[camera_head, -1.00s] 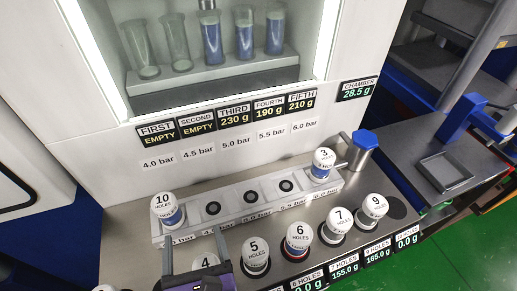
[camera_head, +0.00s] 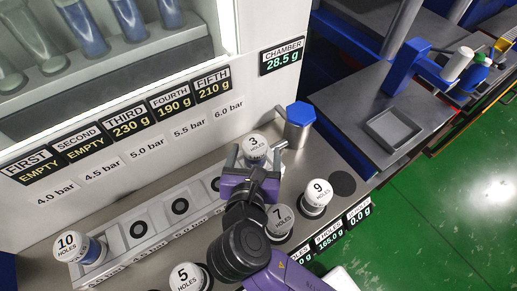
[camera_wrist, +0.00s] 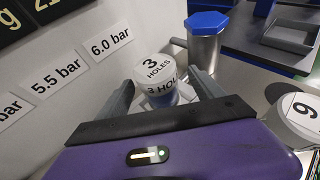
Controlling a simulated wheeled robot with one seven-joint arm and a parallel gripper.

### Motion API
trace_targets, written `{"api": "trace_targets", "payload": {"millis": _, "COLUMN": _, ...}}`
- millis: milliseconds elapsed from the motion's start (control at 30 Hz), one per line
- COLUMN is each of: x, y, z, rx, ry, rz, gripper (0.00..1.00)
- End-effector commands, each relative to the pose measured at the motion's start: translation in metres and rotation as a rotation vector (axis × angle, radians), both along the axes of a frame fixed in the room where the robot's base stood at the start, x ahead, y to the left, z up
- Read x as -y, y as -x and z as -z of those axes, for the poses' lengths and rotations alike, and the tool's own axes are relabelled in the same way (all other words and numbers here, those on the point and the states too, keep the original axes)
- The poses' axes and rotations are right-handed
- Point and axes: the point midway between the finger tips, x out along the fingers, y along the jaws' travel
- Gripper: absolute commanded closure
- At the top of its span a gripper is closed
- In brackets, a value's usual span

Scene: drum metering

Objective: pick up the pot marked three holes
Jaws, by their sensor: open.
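The pot marked three holes (camera_head: 255,147) has a white lid and stands at the right end of the light rail, near the wall. In the wrist view the pot (camera_wrist: 158,80) sits between the two fingers, its lid lettering readable and its lower body bluish. My gripper (camera_head: 256,155) is open, with one finger on each side of the pot; it also shows in the wrist view (camera_wrist: 160,92). I cannot tell whether either finger touches the pot. The pot's base is partly hidden by my gripper.
A blue-capped metal post (camera_head: 299,122) stands close behind the pot to the right. Pots marked 7 (camera_head: 280,220), 9 (camera_head: 317,196), 5 (camera_head: 187,278) and 10 (camera_head: 82,248) stand around. The rail (camera_head: 113,240) has empty dark-ringed seats. The wall panel rises behind.

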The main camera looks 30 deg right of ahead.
Motion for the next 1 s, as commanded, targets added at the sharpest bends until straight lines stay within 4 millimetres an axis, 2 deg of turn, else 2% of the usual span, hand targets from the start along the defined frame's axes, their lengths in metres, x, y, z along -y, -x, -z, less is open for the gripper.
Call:
{"api": "trace_targets", "payload": {"millis": 300, "x": 0.024, "y": -0.032, "z": 0.014, "rx": 0.0, "ry": 0.0, "rz": 0.001, "gripper": 0.23}}
{"api": "trace_targets", "payload": {"millis": 633, "x": 0.028, "y": -0.037, "z": 0.017, "rx": 0.001, "ry": 0.0, "rz": -0.002, "gripper": 0.23}}
{"api": "trace_targets", "payload": {"millis": 667, "x": 0.028, "y": -0.037, "z": 0.017, "rx": 0.001, "ry": 0.0, "rz": -0.002, "gripper": 0.27}}
{"api": "trace_targets", "payload": {"millis": 1000, "x": 0.028, "y": -0.037, "z": 0.017, "rx": 0.001, "ry": 0.0, "rz": -0.002, "gripper": 0.94}}
